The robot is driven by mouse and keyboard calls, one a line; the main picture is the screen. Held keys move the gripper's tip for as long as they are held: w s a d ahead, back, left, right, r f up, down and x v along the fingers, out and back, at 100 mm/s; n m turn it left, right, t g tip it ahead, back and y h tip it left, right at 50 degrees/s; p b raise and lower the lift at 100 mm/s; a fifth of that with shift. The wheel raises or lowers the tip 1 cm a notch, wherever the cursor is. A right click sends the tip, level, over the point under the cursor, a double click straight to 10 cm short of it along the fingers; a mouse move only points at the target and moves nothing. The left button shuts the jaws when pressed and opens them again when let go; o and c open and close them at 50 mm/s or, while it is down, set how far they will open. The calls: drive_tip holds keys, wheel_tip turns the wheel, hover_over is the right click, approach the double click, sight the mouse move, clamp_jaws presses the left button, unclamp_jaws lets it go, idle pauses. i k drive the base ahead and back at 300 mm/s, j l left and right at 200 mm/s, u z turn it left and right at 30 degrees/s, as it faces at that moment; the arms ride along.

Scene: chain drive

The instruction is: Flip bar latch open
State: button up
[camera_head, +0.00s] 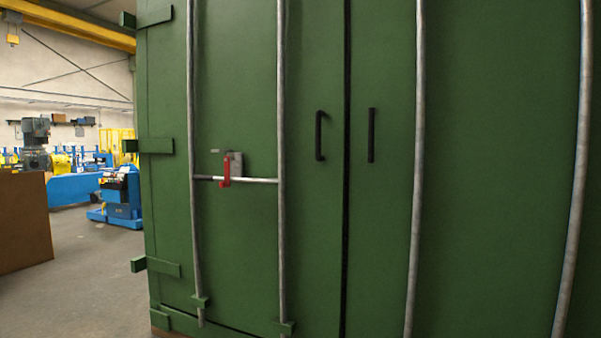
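A red bar latch (225,170) hangs on the left door of a large green container (240,90). It hangs down over a short horizontal metal bar (258,180), beside a small grey plate (237,163). The horizontal bar spans between two vertical metal rods, the left rod (191,100) and the right rod (281,100). The latch looks closed over the bar, though its fine detail is too small to tell. My gripper is not in view.
Two black handles, left (319,136) and right (371,135), flank the door seam. More vertical rods (418,150) run down the right door. A brown box (24,222) stands at left. Grey floor (95,280) is open between it and the container.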

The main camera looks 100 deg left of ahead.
sight(227, 182)
drive_tip(key=u, duration=3.25)
